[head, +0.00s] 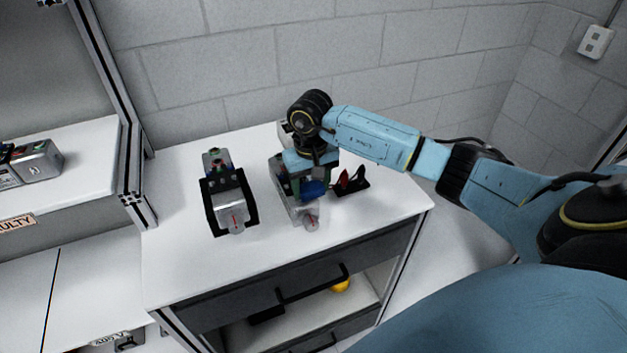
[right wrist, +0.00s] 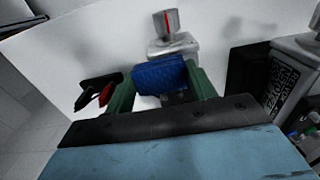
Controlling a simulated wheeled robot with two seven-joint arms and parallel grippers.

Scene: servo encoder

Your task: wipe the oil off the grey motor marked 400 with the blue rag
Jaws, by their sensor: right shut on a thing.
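A grey motor (head: 309,220) stands on the white cabinet top, partly hidden under my right gripper. Its end with a red line shows in the right wrist view (right wrist: 166,24). I cannot read a 400 marking on it. My right gripper (head: 312,187) is shut on the blue rag (head: 313,188), with the rag between its green fingers in the right wrist view (right wrist: 160,76). The rag is right at the motor; I cannot tell whether it touches. No oil can be made out. My left gripper is not in view.
A second grey motor (head: 231,217) sits in a black frame (head: 252,212) to the left. A small black holder with red and black pieces (head: 351,182) stands just right of the gripper. Another motor (head: 39,160) lies on the left shelf. The cabinet's front top is clear.

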